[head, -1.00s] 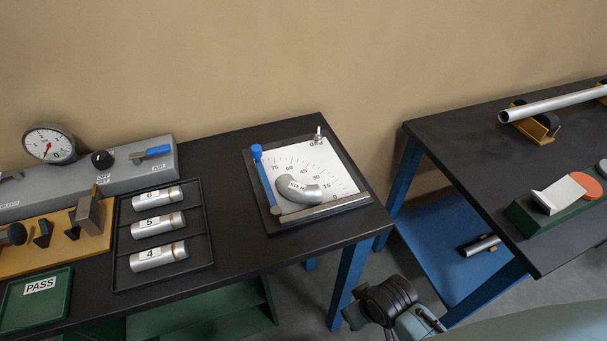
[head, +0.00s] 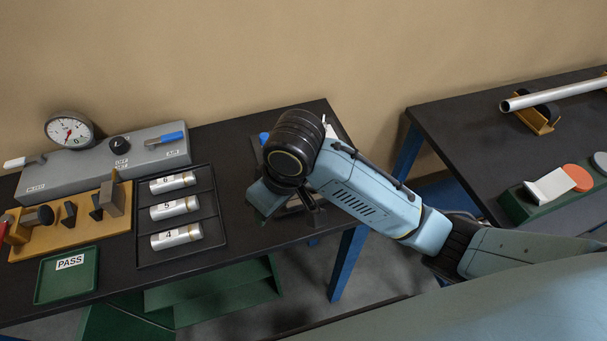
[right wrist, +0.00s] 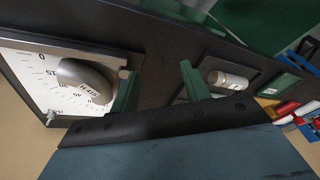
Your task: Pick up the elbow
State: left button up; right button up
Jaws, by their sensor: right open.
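The elbow (right wrist: 88,77) is a grey curved pipe piece with a printed white label. In the right wrist view it lies on a white angle-marked board (right wrist: 38,84) at the left. In the head view my right arm hides the elbow and most of the board. My right gripper (right wrist: 160,68) is open, with two green fingers apart and nothing between them. In the right wrist view the elbow appears left of both fingers, outside the gap; the height between them is unclear. My left gripper is in neither view.
A black rack (head: 145,257) holds labelled cylinders 4, 5 and 6. Left of it are a green PASS tray (head: 42,290), a wooden fixture (head: 75,238) and a grey gauge unit (head: 80,175). A second dark table (head: 455,130) at the right carries a long pipe (head: 555,95).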

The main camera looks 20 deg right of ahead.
jog(key=w+d+r+h, duration=0.4)
jog(key=w+r+h, duration=0.1)
jog(key=w+r, duration=0.25)
jog(key=shift+m, duration=0.3)
jog(key=x, duration=0.7)
jog(key=shift+w+d+f, duration=0.2)
jog(key=shift+w, duration=0.2)
jog(key=shift+w+a+x, duration=0.1)
jog(key=shift+w+x, duration=0.05)
jog(key=shift+x, duration=1.35)
jog(key=shift+w+a+x, duration=0.1)
jog(key=shift+w+x, duration=0.05)
jog(key=shift+x, duration=1.35)
jog(key=shift+c, duration=0.2)
jog(key=c, duration=0.8)
